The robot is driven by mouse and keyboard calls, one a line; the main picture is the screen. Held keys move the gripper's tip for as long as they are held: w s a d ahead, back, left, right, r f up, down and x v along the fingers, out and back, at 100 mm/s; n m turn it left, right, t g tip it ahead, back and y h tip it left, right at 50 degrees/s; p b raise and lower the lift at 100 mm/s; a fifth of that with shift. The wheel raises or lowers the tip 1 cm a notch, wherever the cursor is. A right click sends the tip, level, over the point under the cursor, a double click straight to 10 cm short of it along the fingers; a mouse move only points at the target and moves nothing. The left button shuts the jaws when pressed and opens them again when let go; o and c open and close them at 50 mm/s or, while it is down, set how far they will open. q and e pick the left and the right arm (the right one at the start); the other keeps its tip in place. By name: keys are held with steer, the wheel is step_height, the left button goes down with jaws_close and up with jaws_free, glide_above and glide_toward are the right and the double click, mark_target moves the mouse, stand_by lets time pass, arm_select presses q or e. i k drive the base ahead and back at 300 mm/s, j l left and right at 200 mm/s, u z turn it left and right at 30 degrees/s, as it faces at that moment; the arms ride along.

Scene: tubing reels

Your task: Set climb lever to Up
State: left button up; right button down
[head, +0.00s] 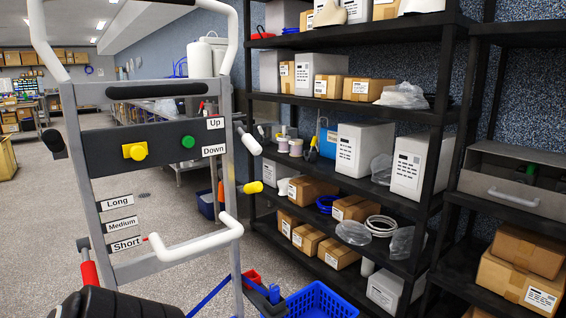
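A grey upright frame (223,230) with a dark control panel (160,148) stands at left in the head view. An Up label (215,123) sits above a Down label (214,150) at the panel's right end. Beside them, on the right post, a lever with a white grip (249,143) slants down to the right, its tip about level with Down. No label names it, so I cannot tell for sure that it is the climb lever. Neither of my grippers is in view.
The panel has a yellow knob (135,151) and a green button (188,142). A yellow-tipped lever (252,187) sits below the white-tipped one. A white bent handle (197,245) juts out by the Short label (126,244). Black shelving (437,150) with boxes stands close right; a blue basket (322,300) lies below.

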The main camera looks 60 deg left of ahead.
mark_target(254, 147)
steer(key=i+l+z, duration=0.15)
steer(key=i+l, duration=0.45)
steer(key=i+u, duration=0.45)
steer(key=i+l+u, duration=0.15)
steer(key=i+u, duration=0.45)
steer(key=u, duration=0.2)
steer(key=i+u, duration=0.15)
steer(key=u, duration=0.25)
steer(key=i+u, duration=0.15)
steer(key=u, duration=0.2)
steer(key=i+u, duration=0.15)
steer(key=u, duration=0.25)
steer(key=i+l+u, duration=0.1)
steer(key=u, duration=0.25)
steer(key=i+l+u, duration=0.15)
steer(key=u, duration=0.25)
steer(key=i+l+u, duration=0.15)
steer(key=u, duration=0.35)
steer(key=i+l+u, duration=0.25)
steer(key=u, duration=0.25)
steer(key=i+l+u, duration=0.35)
steer(key=l+u, duration=0.15)
